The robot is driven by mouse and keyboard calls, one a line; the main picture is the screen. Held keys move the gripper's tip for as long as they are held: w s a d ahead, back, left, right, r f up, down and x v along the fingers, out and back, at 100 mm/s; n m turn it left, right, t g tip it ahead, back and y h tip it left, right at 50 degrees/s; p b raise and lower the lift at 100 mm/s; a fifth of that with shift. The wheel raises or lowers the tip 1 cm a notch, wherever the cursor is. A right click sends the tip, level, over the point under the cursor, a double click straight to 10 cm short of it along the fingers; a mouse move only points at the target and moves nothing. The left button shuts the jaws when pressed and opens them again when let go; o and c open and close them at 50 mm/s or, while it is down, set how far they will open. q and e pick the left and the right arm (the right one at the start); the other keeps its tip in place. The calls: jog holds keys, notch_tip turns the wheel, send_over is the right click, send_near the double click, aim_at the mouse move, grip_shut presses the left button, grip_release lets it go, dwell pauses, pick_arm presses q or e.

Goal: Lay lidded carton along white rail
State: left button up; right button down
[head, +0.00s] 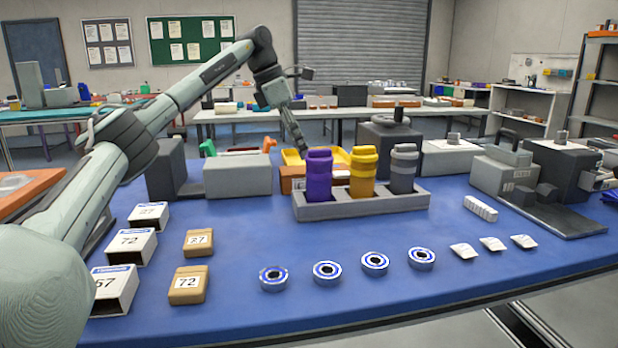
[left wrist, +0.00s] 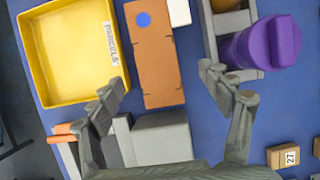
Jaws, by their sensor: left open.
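A long orange-brown carton (left wrist: 155,62) with a blue dot lies below my left gripper (left wrist: 168,90) in the left wrist view. In the head view this carton (head: 292,172) is partly hidden behind the purple canister. My left gripper (head: 297,140) is open, one finger to each side of the carton, apparently above it and empty. A small white piece (left wrist: 180,11) shows beside the carton's far end in the left wrist view. A short white ribbed bar (head: 481,208) lies on the right part of the blue table; I cannot tell if it is the white rail. My right gripper is not in view.
A yellow bin (left wrist: 35,48) stands left of the carton in the wrist view. A grey rack (head: 405,203) holds purple (head: 319,180), yellow and grey canisters. A grey block (head: 238,176) stands nearby. Boxes, bearings and packets lie in front, with bare table between.

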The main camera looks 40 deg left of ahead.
pick_arm(q)
jog(key=x, duration=0.4)
jog(key=shift+w, duration=0.4)
jog(key=x, duration=0.2)
jog(key=shift+w+d+f, duration=0.1)
jog(key=shift+w+f, duration=0.05)
jog(key=shift+f, duration=0.1)
jog(key=c, duration=1.3)
jog(key=shift+c, duration=0.2)
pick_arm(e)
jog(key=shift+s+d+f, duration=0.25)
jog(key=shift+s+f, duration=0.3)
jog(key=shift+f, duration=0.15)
